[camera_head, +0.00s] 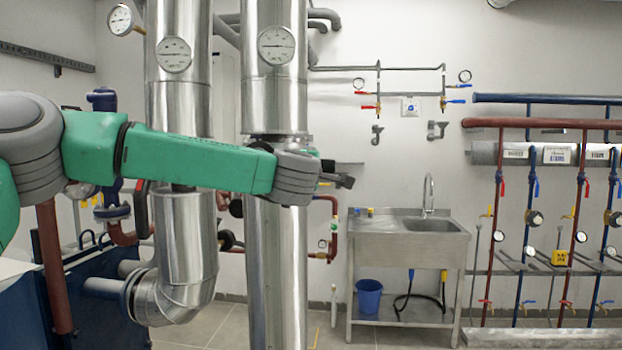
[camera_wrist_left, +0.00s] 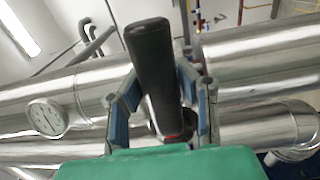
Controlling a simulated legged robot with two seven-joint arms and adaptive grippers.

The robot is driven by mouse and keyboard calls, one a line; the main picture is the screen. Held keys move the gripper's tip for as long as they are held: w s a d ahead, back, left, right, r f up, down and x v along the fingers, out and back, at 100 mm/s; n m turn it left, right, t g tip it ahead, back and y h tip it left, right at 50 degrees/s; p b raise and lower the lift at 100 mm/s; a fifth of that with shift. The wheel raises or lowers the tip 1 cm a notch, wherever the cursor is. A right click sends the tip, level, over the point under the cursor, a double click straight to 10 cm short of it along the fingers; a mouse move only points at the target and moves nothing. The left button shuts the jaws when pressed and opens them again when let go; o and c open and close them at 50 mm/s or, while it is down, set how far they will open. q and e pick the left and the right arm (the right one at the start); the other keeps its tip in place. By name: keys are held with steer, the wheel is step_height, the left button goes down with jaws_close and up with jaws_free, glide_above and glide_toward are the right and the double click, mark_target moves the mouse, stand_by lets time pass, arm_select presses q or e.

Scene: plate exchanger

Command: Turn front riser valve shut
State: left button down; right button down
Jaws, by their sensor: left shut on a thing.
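My left arm crosses the head view from the left, and its gripper (camera_head: 335,180) is in front of the right steel riser pipe (camera_head: 274,110). In the left wrist view, a black valve lever (camera_wrist_left: 155,62) stands between the two fingers of my left gripper (camera_wrist_left: 160,100), which is shut on it. The lever points up and slightly left in that view. In the head view I cannot clearly tell the lever from the dark gripper parts. The valve body is mostly hidden. My right gripper is in neither view.
A second riser (camera_head: 176,100) stands to the left, with round gauges on both risers. A steel sink (camera_head: 434,226) and a blue bucket (camera_head: 369,296) are behind. Red and blue pipes with valves (camera_head: 545,123) line the right wall. Open floor lies before the sink.

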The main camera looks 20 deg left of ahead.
arm_select(q)
steer(key=shift+a+r+n, duration=0.1)
steer(key=shift+r+n, duration=0.2)
steer(key=shift+r, duration=0.2)
steer(key=c, duration=1.2)
jaws_free()
steer(key=shift+s, duration=0.15)
steer(key=shift+f, duration=0.2)
steer(key=v, duration=1.2)
